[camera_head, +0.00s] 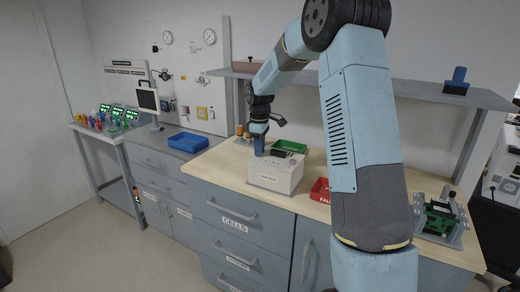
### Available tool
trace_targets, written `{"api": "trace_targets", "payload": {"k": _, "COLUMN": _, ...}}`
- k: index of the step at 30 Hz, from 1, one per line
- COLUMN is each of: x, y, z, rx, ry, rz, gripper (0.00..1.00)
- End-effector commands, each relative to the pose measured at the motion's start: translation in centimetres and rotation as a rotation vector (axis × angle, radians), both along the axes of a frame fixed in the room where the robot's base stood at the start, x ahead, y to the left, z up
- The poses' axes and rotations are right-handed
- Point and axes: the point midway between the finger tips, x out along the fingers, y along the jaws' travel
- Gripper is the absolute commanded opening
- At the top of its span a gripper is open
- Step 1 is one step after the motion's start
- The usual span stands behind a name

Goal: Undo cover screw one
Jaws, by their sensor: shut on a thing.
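A white box-shaped ventilator unit (272,176) stands on the wooden worktop, with a dark item on its top face. My gripper (259,134) is above the left part of this box. It is shut on a blue upright tool (259,147), whose lower end is at or just over the box's top. From this view I cannot tell whether the tool touches a screw. The cover screws are too small to make out.
A green tray (289,146) lies behind the box and a red tray (320,190) lies to its right. A blue tray (188,142) is on the grey counter at left. A green-and-black fixture (440,217) stands at the right. A shelf (400,90) runs above the worktop.

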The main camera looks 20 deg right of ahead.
Motion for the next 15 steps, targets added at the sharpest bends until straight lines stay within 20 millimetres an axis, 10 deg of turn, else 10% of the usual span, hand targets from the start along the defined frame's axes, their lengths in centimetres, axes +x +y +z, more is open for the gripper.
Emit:
{"api": "trace_targets", "payload": {"k": 11, "x": 0.14, "y": -0.02, "z": 0.17, "rx": 0.000, "ry": -0.006, "rz": 0.003, "gripper": 0.00}}
{"api": "trace_targets", "payload": {"k": 12, "x": 0.14, "y": -0.02, "z": 0.17, "rx": 0.000, "ry": -0.006, "rz": 0.003, "gripper": 0.23}}
{"api": "trace_targets", "payload": {"k": 15, "x": 0.10, "y": -0.01, "z": 0.13, "rx": 0.000, "ry": -0.004, "rz": 0.003, "gripper": 0.32}}
